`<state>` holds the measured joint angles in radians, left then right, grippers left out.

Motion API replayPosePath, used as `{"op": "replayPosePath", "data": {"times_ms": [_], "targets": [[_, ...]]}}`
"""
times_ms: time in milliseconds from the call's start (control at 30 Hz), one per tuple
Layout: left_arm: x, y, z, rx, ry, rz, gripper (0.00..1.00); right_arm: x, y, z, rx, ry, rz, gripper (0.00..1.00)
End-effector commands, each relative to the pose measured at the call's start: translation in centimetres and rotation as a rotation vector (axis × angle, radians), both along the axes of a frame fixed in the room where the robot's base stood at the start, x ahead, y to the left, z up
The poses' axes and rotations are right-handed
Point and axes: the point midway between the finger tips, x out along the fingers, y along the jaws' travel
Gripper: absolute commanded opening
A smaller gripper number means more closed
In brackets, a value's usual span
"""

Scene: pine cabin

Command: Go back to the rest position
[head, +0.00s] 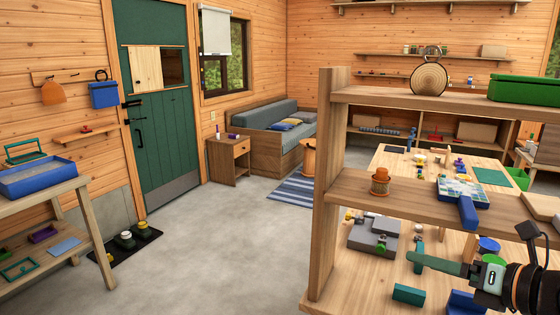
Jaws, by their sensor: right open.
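My right gripper (462,272) is at the lower right, with its black wrist coming in from the right edge. It is open, with nothing seen between its fingers. It shows in front of the lower part of the wooden shelf unit (328,190), and a dark green finger-like part reaches left from it. I cannot tell its exact gap to the shelf. My left gripper is not in view.
The shelf unit's middle board holds an orange-brown jar (380,181) and a blue-handled tiled board (464,198). Its top board holds a round wooden piece (429,78) and a green case (525,90). A workbench (75,185) stands left. The concrete floor (225,245) between is clear.

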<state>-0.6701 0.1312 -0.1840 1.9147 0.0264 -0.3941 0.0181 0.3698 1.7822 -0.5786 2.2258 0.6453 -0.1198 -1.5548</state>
Motion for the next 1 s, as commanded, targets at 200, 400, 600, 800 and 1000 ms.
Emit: {"op": "replayPosePath", "data": {"times_ms": [200, 400, 600, 800, 1000], "targets": [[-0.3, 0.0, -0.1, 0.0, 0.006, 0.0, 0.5, 0.6, 4.4, -8.2, 0.428, 0.22, -0.082, 0.81], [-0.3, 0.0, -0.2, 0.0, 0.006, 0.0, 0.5, -0.5, 7.5, -15.3, 0.819, 0.43, -0.238, 0.81], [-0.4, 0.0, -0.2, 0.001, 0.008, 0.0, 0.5, -3.0, 9.8, -22.5, 1.209, 0.632, -0.473, 0.81], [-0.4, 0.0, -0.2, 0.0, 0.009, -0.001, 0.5, -7.4, 11.5, -29.9, 1.588, 0.805, -0.794, 0.81], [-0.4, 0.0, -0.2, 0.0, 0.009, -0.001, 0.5, -13.4, 13.0, -36.4, 1.915, 0.906, -1.166, 0.81]]}}
